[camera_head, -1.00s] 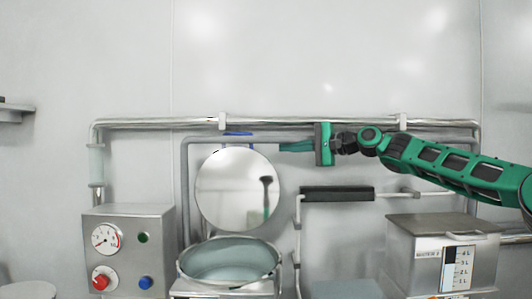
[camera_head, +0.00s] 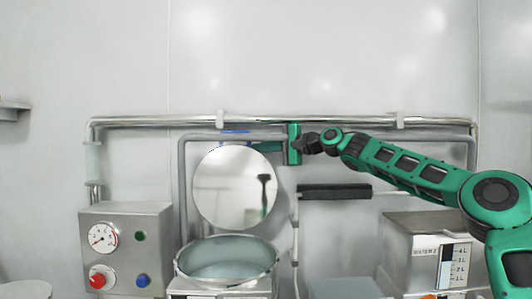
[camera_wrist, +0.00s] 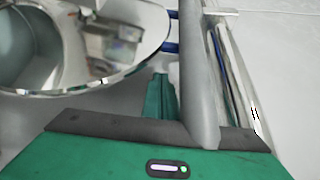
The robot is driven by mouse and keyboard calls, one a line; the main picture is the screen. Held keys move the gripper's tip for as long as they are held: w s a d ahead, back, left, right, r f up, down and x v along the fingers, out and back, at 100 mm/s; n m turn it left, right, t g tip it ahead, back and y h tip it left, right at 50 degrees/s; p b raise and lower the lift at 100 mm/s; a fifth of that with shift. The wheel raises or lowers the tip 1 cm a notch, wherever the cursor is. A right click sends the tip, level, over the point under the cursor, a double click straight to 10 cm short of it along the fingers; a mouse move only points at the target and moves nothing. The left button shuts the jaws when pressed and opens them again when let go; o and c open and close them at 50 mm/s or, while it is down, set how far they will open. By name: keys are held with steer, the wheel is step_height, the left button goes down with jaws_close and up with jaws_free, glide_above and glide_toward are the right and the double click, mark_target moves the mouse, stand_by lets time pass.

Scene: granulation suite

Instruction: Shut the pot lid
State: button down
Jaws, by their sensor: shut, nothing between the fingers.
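The pot (camera_head: 226,265) is an open round metal vessel at the lower middle of the head view. Its lid (camera_head: 235,188) is a mirror-like disc standing upright behind and above the pot, so the pot is open. A blue part (camera_head: 236,131) shows at the lid's top edge. My gripper (camera_head: 262,147) is shut and empty, just right of the lid's upper edge and pointing left. In the wrist view the lid (camera_wrist: 75,45) fills the upper left, and my gripper's green fingers (camera_wrist: 160,95) lie together beside its rim.
Grey pipes (camera_head: 330,121) run along the wall close behind my gripper. A control box (camera_head: 125,250) with a gauge and knobs stands left of the pot. A black-gripped bar (camera_head: 335,191) and a metal water box (camera_head: 427,250) are at the right.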

steer(key=shift+s+a+r, duration=0.15)
steer(key=shift+s+r, duration=0.05)
steer(key=shift+s, duration=0.6)
steer(key=shift+s+a+r, duration=0.15)
steer(key=shift+s, duration=0.65)
steer(key=shift+d, duration=0.1)
